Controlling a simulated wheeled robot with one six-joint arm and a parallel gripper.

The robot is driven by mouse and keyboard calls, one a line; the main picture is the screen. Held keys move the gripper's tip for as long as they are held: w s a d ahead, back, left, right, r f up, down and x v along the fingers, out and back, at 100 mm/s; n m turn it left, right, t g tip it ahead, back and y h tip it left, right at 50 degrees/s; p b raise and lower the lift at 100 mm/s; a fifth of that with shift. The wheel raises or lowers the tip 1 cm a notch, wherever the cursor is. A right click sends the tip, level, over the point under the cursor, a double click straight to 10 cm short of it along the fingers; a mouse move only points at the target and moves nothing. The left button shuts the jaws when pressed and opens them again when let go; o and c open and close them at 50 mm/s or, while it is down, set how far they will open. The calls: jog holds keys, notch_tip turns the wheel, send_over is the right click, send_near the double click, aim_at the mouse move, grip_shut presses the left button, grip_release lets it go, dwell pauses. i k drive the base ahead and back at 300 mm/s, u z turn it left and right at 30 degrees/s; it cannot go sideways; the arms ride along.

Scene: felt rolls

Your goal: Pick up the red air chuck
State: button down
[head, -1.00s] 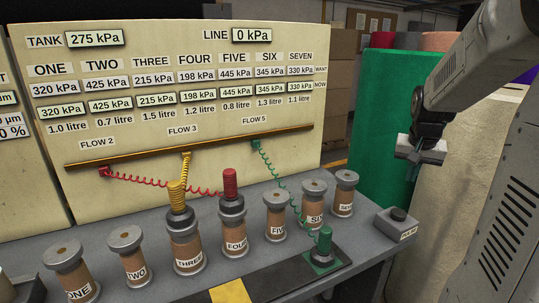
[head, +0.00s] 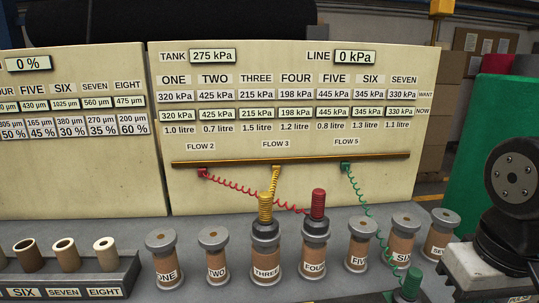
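The red air chuck (head: 318,204) stands upright on top of the cardboard spool labelled FOUR (head: 314,252). A red coiled hose (head: 245,190) runs from it up left to the rail on the panel. A yellow chuck (head: 265,208) sits on spool THREE (head: 266,263), just left of it. A green chuck (head: 408,285) is low at the bottom edge, partly cut off.
Spools ONE (head: 165,260), TWO (head: 215,256), FIVE (head: 361,245), SIX (head: 402,240) and SEVEN (head: 440,235) stand in the same row. The gauge panel (head: 420,70) rises behind, reading line 0 kPa. A rack of short tubes (head: 125,270) is at lower left.

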aim_at(316, 223)
jog(key=u, duration=0.95)
jog(key=i, duration=0.35)
jog(key=z, duration=0.8)
